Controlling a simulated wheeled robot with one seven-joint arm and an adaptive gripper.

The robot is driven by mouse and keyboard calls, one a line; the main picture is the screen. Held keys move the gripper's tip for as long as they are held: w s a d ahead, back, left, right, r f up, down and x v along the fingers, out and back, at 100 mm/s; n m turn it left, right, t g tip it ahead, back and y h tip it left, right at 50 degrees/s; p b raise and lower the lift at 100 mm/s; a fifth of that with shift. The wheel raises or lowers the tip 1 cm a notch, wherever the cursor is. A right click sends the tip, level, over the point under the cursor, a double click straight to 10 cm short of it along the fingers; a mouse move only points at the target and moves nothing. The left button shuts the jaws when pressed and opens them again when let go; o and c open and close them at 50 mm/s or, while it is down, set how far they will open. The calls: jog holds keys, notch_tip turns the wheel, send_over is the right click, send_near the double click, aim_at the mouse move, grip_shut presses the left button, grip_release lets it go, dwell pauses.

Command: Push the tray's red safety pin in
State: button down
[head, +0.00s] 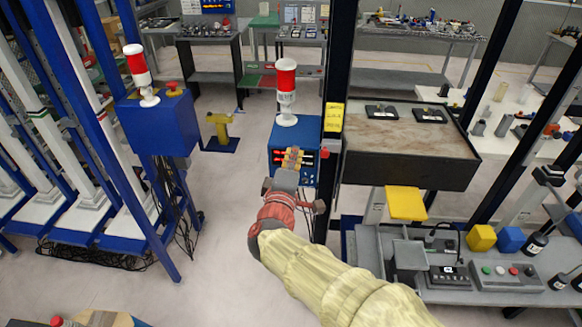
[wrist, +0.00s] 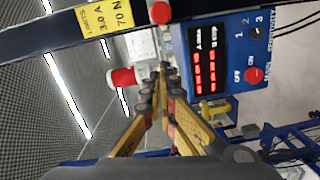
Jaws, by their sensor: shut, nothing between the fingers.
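My gripper (head: 293,151) is shut and empty, its yellow fingers in front of the blue control box (head: 279,135). In the wrist view its fingertips (wrist: 164,72) meet near the picture's middle. A small round red knob (wrist: 160,12), which looks like the safety pin, shows at the top of the wrist view, apart from the fingertips. In the head view a small red spot (head: 323,154) just right of the gripper, by the black post, seems to be the same knob. The brown-topped tray (head: 380,140) with a dark front stands to the right. How far the pin sticks out cannot be told.
The black post (head: 333,80) with a yellow label (head: 333,117) stands between box and tray. A red-and-white beacon (head: 286,90) tops the box. A yellow block (head: 405,203) and grey bench (head: 440,235) lie below the tray.

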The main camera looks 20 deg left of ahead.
aim_at(325, 152)
jog(key=shift+w+d+f+b, duration=0.1)
jog(key=shift+w+d, duration=0.1)
jog(key=shift+d, duration=0.4)
jog(key=shift+w+d+f+b, duration=0.15)
jog(key=shift+w+d, duration=0.1)
jog(key=shift+d, duration=0.4)
jog(key=shift+w+d+f+b, duration=0.1)
jog(key=shift+w+d, duration=0.1)
jog(key=shift+d, duration=0.4)
jog(key=d+b, duration=0.2)
jog(key=b, duration=0.1)
jog(key=shift+w+d+f, duration=0.1)
jog(key=shift+w+d, duration=0.25)
jog(key=shift+d, duration=0.05)
jog(key=shift+w+d+b, duration=0.1)
jog(key=shift+d+b, duration=0.45)
jog(key=shift+a, duration=0.1)
